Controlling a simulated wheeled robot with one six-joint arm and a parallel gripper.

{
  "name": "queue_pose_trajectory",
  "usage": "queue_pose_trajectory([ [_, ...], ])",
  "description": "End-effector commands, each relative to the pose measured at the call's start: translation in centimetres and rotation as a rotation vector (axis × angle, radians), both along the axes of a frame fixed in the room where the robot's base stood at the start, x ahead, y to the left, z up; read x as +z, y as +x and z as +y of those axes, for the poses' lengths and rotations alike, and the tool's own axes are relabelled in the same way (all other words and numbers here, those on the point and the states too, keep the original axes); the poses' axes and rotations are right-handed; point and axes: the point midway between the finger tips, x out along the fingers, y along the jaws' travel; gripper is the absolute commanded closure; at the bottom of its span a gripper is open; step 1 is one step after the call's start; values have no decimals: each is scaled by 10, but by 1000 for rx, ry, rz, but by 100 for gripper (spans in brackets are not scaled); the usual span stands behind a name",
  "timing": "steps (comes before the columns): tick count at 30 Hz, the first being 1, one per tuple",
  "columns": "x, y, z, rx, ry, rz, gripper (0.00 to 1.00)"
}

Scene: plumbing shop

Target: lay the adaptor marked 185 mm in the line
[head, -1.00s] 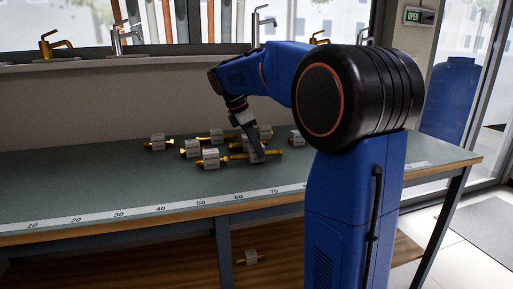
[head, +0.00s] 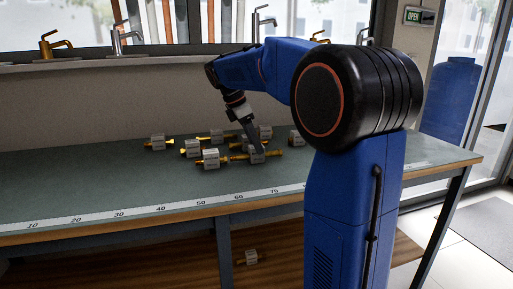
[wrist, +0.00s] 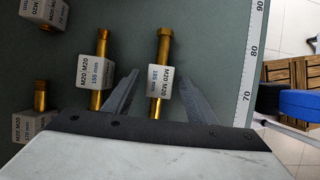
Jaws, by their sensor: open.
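The adaptor between my fingers in the wrist view (wrist: 159,82) is a brass tube with a pale tag block; its small sideways print seems to read 185 mm. It lies on the bench, also visible in the head view (head: 257,158). My gripper (wrist: 152,86) is open, with one finger on each side of the tag and a gap to each. In the head view my gripper (head: 258,148) points down at this adaptor. A second adaptor (wrist: 96,75), its tag perhaps 155 or 165 mm, lies parallel outside my left finger.
More tagged adaptors lie left and behind, including one at the left (head: 156,143) and one near my gripper (head: 210,159). A numbered ruler strip (head: 160,209) runs along the bench's front edge. The bench's left front is clear. Another tagged piece (head: 250,257) lies on the lower shelf.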

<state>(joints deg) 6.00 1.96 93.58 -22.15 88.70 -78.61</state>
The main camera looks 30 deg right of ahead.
Motion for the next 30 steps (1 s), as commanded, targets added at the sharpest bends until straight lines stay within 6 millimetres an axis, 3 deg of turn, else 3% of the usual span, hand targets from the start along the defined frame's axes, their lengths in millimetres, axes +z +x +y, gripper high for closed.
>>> queue_pose_trajectory([
  [9,57,7,23,1,0,-3,49],
  [15,82,10,33,2,1,-2,49],
  [30,92,11,37,0,0,0,49],
])
